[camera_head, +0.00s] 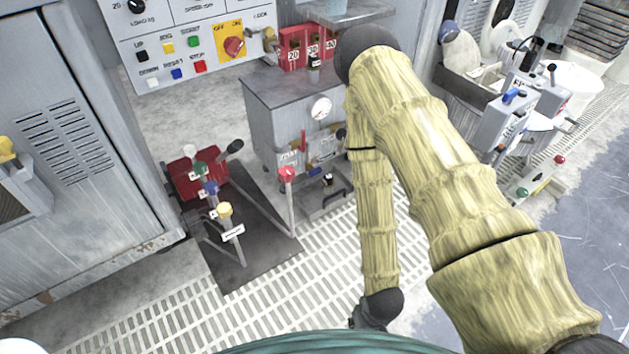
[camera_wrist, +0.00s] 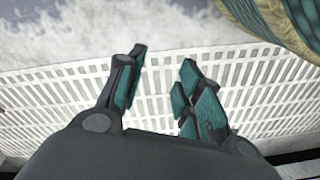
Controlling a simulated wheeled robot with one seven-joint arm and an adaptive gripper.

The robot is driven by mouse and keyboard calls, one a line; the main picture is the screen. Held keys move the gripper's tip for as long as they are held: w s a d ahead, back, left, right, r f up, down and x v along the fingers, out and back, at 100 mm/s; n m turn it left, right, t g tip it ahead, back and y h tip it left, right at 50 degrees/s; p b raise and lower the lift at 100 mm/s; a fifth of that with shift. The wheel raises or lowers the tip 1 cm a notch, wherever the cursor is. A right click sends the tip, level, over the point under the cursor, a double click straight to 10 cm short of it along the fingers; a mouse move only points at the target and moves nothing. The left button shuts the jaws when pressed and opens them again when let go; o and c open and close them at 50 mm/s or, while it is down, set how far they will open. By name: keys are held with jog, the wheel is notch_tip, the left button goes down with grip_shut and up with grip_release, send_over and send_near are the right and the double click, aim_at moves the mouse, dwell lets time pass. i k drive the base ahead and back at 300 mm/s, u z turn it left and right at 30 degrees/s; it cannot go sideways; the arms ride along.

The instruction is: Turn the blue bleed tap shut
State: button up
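Several blue parts show in the head view, and I cannot tell for sure which is the bleed tap. A blue lever (camera_head: 513,96) lies on top of a grey box at the right. A blue knob (camera_head: 211,187) stands in the row of coloured levers. My gripper (camera_wrist: 162,62) is open and empty in the wrist view, over floor grating. In the head view my arm hangs down, with its end low in the picture, away from these blue parts.
The grey cabinet (camera_head: 270,105) bears a gauge (camera_head: 321,108). A red-knobbed lever (camera_head: 287,173) stands before it. The lever row is on a dark mat (camera_head: 255,255). A control panel (camera_head: 190,45) is at upper left. The floor grating (camera_head: 165,325) is largely clear.

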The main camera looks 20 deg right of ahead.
aim_at(313, 171)
jog(key=u, duration=2)
jog(key=k, duration=1.3)
jog(key=z, duration=1.5)
jog(key=i, duration=1)
